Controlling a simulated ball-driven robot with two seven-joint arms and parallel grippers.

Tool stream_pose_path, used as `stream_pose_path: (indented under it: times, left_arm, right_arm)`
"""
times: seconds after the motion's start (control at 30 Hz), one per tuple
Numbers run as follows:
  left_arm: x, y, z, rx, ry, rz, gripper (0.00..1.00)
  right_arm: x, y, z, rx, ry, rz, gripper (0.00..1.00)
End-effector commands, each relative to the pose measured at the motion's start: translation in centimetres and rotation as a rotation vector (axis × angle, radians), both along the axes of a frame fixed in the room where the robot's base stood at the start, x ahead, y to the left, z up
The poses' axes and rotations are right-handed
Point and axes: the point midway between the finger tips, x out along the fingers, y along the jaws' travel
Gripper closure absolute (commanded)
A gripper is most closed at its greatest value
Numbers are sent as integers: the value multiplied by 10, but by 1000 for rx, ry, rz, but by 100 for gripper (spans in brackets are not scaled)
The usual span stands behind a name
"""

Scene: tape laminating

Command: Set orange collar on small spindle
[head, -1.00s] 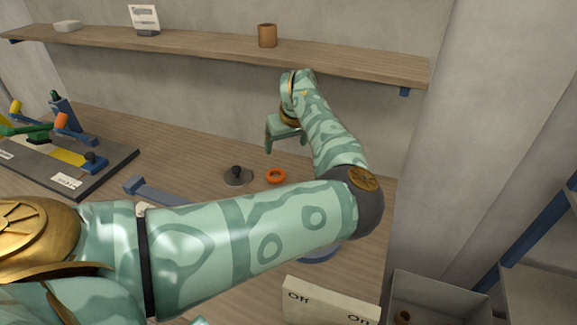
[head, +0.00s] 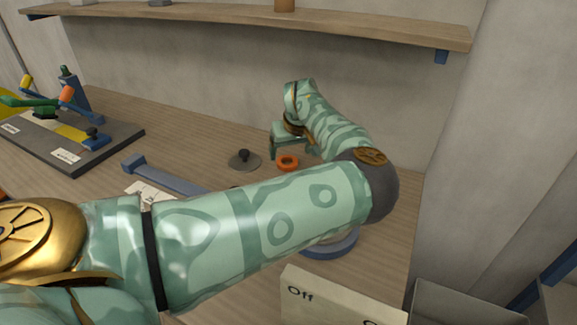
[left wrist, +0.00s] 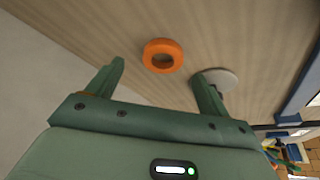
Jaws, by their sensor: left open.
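The orange collar (head: 287,162) lies flat on the wooden table, its hole facing up. Left of it stands a short dark peg on a grey round base (head: 244,159), which looks like the small spindle; nothing is on it. My left gripper (head: 291,149) is open and empty, just behind and above the collar, fingers pointing down. In the left wrist view the collar (left wrist: 162,44) shows beyond the open fingertips (left wrist: 160,70), apart from them. The grey base (left wrist: 222,77) is partly hidden behind the right finger there. My right gripper is out of view.
A blue bar (head: 165,175) lies left of the spindle. A dark board (head: 95,155) with coloured parts stands at far left. A shelf (head: 230,22) runs above the back. A blue round base (head: 335,247) is partly hidden by my arm. A pale Off-marked box (head: 330,300) stands in front.

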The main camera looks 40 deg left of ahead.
Motion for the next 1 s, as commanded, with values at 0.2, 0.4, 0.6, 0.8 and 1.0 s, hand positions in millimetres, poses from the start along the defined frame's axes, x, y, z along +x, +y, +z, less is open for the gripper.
stream_pose_path:
  times: [0.2, 0.4, 0.6, 0.8, 1.0]
  left_arm:
    - [2, 13, -39, -1, 6, 0, 20]
    - [3, 14, -37, -1, 2, -1, 20]
    - [3, 14, -37, -1, 2, -1, 67]
    - [3, 14, -37, -1, 2, -1, 72]
    - [3, 14, -32, -1, 0, 0, 72]
  right_arm:
    - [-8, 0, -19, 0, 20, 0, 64]
    - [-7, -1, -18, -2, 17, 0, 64]
    - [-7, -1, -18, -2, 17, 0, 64]
    - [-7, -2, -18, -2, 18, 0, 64]
    - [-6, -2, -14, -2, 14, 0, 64]
